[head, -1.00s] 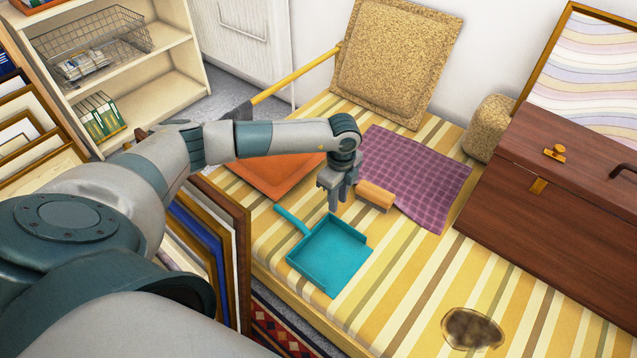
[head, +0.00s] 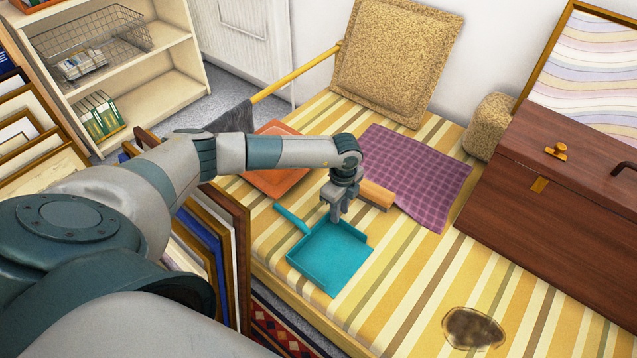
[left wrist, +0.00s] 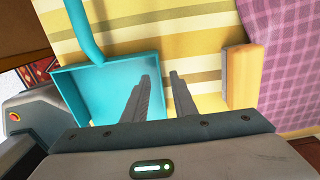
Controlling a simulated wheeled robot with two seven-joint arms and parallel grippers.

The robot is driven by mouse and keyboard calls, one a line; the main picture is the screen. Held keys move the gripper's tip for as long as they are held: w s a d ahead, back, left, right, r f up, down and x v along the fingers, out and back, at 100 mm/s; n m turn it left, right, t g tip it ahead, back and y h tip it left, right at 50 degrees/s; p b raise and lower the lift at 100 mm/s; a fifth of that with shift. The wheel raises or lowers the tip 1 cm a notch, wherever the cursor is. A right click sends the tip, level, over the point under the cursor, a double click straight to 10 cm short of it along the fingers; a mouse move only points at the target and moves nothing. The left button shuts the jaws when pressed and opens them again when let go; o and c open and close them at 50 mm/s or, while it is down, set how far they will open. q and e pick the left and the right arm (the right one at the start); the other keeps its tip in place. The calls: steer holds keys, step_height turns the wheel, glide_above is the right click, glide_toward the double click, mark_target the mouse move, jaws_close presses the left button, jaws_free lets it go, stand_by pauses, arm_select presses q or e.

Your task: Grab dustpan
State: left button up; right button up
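The teal dustpan (head: 330,258) lies flat on the striped cover in the head view, its handle (head: 291,218) pointing up and left. My left gripper (head: 341,218) points down over the dustpan's far edge. In the left wrist view its two fingers (left wrist: 164,72) are apart, with nothing seen held between them. One finger overlaps the pan (left wrist: 100,88) and the other overlaps the striped cover just right of the pan's wall. Whether the fingers touch the wall, I cannot tell. My right gripper is not in view.
A wooden-backed brush (head: 376,194) lies close behind the gripper, by a purple checked cloth (head: 415,178). A brown wooden box (head: 560,200) stands at right. A dark stain (head: 472,328) marks the cover in front. Framed pictures (head: 225,245) stand left of the bench.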

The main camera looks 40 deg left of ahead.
arm_select(q)
steer(key=shift+f, duration=1.05)
jaws_close()
